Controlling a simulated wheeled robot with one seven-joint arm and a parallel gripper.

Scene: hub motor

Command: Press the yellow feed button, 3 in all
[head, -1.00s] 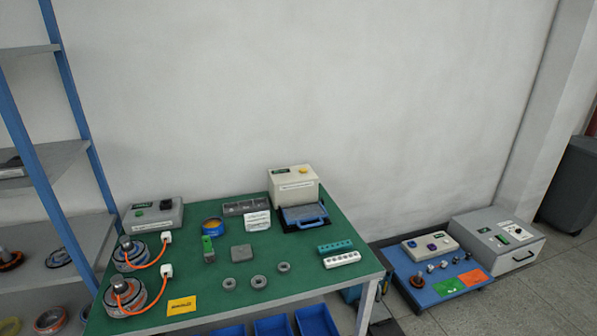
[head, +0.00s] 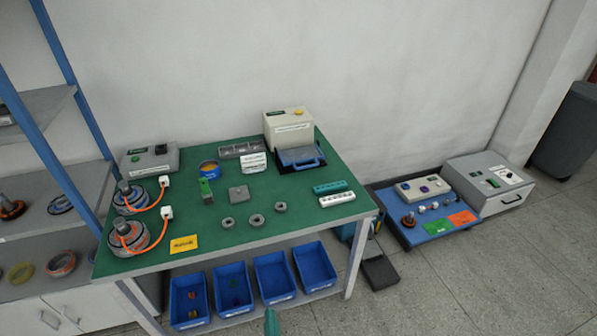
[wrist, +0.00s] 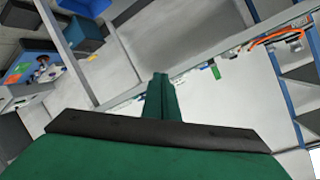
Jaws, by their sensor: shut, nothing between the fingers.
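The yellow feed button (head: 299,112) is on top of a cream box (head: 287,132) at the back right of the green workbench in the head view. A blue tray sits at the box's front. My gripper (head: 271,318) shows as a green tip at the bottom edge of the head view, in front of the bench and far from the button. In the wrist view my gripper (wrist: 160,82) is shut and empty, its green fingers together. The button cannot be made out in the wrist view.
The green bench (head: 290,223) holds two motors with orange cables at left, grey rings, a yellow card and a grey control box (head: 150,160). Blue bins (head: 233,290) stand on the shelf below. A low blue platform (head: 436,226) stands to the right. Open floor lies at the front right.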

